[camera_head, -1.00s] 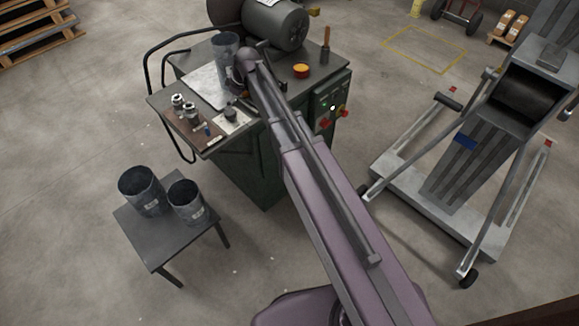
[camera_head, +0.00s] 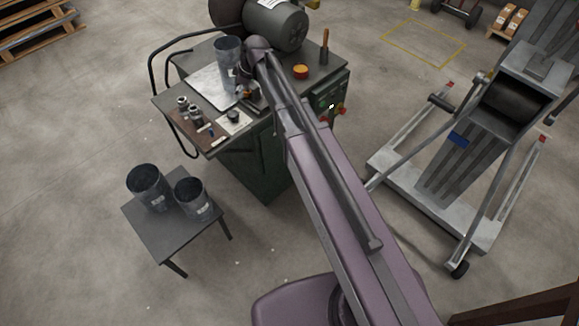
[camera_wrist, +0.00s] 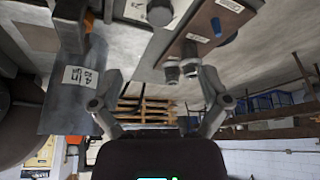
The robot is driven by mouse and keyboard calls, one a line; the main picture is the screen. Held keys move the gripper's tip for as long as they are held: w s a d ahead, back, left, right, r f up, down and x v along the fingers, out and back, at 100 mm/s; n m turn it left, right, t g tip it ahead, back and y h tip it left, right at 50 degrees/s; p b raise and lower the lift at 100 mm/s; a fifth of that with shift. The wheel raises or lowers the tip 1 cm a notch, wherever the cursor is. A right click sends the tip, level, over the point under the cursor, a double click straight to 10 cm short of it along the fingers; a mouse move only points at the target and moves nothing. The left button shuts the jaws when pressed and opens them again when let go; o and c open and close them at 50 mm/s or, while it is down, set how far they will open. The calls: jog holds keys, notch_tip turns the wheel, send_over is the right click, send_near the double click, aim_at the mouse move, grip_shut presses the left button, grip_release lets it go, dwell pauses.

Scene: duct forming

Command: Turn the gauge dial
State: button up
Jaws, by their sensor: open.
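The gauge dial (camera_head: 233,116) is a small dark round knob on a white plate at the front of the green bench's top. In the wrist view, which looks upside down, a round dial (camera_wrist: 160,12) shows at the top edge, partly cut off. My gripper (camera_wrist: 160,73) is open, with its two fingers spread and nothing between them. The dial lies beyond the fingertips and apart from them. In the head view my arm reaches over the bench, and its end is hard to make out near the dark can.
A brown board with metal fittings (camera_head: 194,116) lies left of the dial. A dark can (camera_head: 228,60) stands on a metal sheet behind it; a labelled can (camera_wrist: 75,85) shows close to the left finger. A yellow-orange button (camera_head: 301,72) and a handled tool (camera_head: 325,47) are at right.

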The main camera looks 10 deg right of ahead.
jog(key=s+d+f+m+h+b, duration=0.1)
jog(key=s+d+f+b, duration=0.3)
jog(key=f+b, duration=0.5)
jog(key=s+d+f+m+g+b, duration=0.1)
jog(key=s+d+f+m+b, duration=0.3)
jog(key=f+b, duration=0.5)
jog(key=s+d+f+m+h+b, duration=0.1)
jog(key=s+d+f+m+b, duration=0.2)
jog(key=s+d+f+b, duration=0.2)
notch_tip(320, 180, down, 6)
jog(key=s+b, duration=0.2)
jog(key=b, duration=0.2)
jog(key=shift+d+h, duration=0.15)
jog(key=shift+h, duration=0.15)
dwell(0.6)
jog(key=s+d+m+g+h, duration=0.1)
jog(key=s+d+m, duration=0.35)
jog(key=s, duration=0.35)
notch_tip(320, 180, up, 26)
jog(key=p, duration=2.6)
jog(key=shift+w+n, duration=0.35)
